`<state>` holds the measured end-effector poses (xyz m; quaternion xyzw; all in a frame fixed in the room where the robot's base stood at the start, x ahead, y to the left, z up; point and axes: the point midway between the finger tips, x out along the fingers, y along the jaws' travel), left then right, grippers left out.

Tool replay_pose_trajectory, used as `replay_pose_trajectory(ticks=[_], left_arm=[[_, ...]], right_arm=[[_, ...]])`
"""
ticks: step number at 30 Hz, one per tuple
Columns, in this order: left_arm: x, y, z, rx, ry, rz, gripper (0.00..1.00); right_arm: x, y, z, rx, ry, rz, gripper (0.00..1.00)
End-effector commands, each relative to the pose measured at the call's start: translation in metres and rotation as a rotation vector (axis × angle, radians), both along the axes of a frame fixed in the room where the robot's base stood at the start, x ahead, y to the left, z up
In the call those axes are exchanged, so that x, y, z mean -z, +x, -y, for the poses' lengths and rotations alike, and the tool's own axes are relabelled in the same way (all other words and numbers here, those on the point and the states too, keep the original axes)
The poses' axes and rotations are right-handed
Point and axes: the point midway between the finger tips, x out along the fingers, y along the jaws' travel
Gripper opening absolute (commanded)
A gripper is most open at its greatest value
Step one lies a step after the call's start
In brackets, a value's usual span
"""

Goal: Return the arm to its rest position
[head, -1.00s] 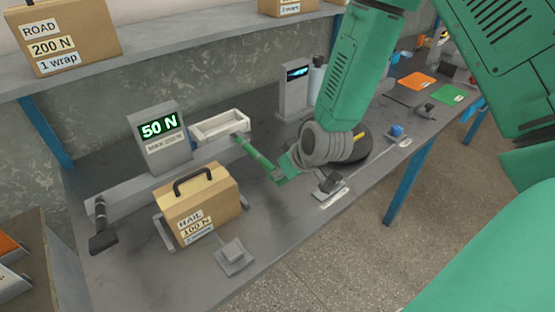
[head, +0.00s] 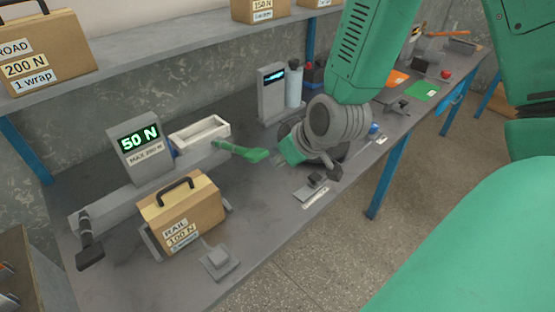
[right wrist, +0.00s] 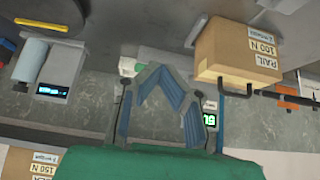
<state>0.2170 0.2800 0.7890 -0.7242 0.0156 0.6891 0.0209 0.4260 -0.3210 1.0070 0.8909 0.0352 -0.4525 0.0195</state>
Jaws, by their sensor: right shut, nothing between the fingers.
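My right gripper (head: 278,158) hangs from the green arm and grey wrist over the workbench (head: 262,228). Its fingertips are small in the head view, close beside the free end of a green lever (head: 240,151); I cannot tell whether they touch. In the right wrist view the fingers (right wrist: 150,72) meet at their tips, with nothing between them. The lever reaches right from the tester with the 50 N display (head: 140,139). My left gripper is not in view.
A RAIL case (head: 183,212) stands before the tester, near a small grey block (head: 215,257). A white tray (head: 200,134) sits behind the lever. A shelf (head: 180,52) runs above.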

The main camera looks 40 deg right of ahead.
Motion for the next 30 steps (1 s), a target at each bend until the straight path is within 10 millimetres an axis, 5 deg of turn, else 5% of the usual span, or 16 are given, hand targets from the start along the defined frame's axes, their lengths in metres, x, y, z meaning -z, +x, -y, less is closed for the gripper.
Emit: replay_pose_trajectory(ticks=[20,23,30], left_arm=[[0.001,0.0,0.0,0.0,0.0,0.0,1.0],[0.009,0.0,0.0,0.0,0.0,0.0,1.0],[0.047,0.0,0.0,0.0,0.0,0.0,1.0]], right_arm=[[0.004,-0.001,0.0,0.0,-0.002,-0.006,0.0],[0.031,-0.011,-0.002,0.001,-0.009,-0.05,0.0],[0.174,-0.086,-0.016,0.018,-0.036,-0.298,0.0]])
